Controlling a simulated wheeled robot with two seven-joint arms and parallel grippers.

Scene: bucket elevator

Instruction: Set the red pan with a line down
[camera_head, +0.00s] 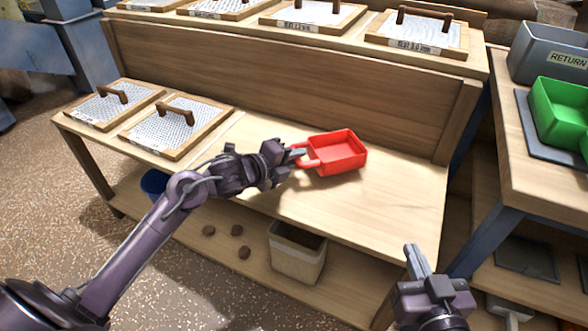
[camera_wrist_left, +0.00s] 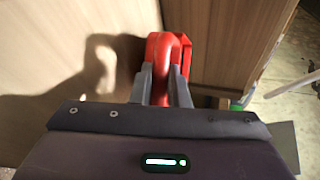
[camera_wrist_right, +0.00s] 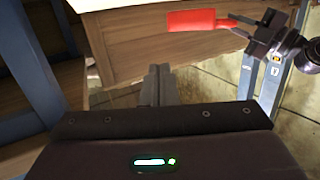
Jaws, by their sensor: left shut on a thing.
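The red pan (camera_head: 338,154) is a square open box with a handle on its left side. It is at the right part of the bench's lower top (camera_head: 400,200). My left gripper (camera_head: 297,157) is shut on the pan's handle, which also shows between its fingers in the left wrist view (camera_wrist_left: 160,62). I cannot tell whether the pan touches the bench top; no line on the pan can be made out. The pan also shows in the right wrist view (camera_wrist_right: 192,20). My right gripper (camera_head: 417,262) is empty in front of the bench, its fingers together in the right wrist view (camera_wrist_right: 158,84).
Framed mesh panels with handles lie left of the pan (camera_head: 175,127) and along the upper shelf (camera_head: 312,14). A beige bin (camera_head: 297,254) stands on the low shelf. At right, another table holds a green bin (camera_head: 562,112) and a grey RETURN bin (camera_head: 552,50).

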